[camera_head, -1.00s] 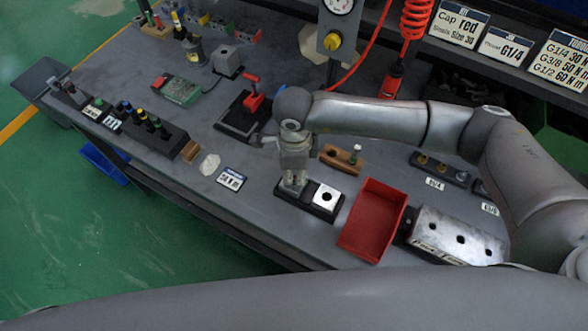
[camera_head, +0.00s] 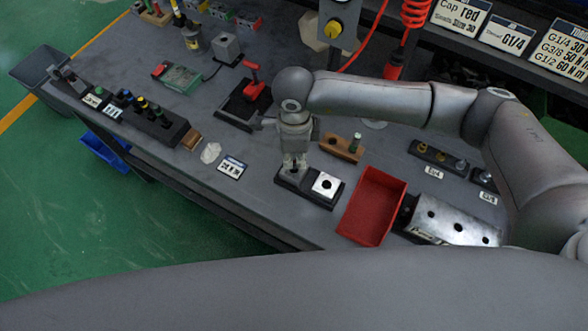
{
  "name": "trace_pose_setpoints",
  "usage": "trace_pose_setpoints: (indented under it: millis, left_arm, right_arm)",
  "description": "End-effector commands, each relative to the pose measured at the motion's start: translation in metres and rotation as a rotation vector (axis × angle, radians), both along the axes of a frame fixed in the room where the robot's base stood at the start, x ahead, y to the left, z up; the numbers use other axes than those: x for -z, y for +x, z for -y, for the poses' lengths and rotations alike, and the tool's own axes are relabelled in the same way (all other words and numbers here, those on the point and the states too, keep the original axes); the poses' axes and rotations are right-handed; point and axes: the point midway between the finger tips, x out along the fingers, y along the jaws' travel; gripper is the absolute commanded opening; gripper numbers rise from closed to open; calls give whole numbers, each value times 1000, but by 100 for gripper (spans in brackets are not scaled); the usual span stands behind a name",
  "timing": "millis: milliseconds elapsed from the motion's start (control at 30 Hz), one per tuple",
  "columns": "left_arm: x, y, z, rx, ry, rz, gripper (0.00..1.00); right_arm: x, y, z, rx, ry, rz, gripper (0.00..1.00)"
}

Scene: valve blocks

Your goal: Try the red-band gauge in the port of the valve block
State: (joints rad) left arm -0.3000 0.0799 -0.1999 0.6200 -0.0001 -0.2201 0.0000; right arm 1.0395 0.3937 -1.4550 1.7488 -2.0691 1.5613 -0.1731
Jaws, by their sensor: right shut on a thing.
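My right gripper (camera_head: 293,167) is shut, pointing down over the left end of a black base (camera_head: 322,202). What its fingers hold is too small and too covered to make out, and no red band shows. On the same base, just right of the fingers, sits a pale square block (camera_head: 326,184) with a dark round hole in its top. A silver block (camera_head: 456,221) with several dark holes lies farther right; I cannot tell which of these is the valve block. My left gripper is out of view.
A red tray (camera_head: 372,206) stands right of the black base. A wooden holder (camera_head: 342,149) with a green-topped piece is behind. A dark rack (camera_head: 160,130) with several coloured pieces is at the left. Bare bench lies in front of the black base.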

Motion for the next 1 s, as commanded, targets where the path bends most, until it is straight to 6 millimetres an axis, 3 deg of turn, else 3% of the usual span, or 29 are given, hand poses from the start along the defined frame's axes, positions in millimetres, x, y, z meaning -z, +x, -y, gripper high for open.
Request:
trace_pose_setpoints:
  millis: [700, 1000]
  left_arm:
    - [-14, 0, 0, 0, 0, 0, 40]
    - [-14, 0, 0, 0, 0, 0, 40]
  right_arm:
    - [-37, 0, 0, 1, 1, 0, 0]
    - [-40, 0, 0, 1, 0, 0, 0]
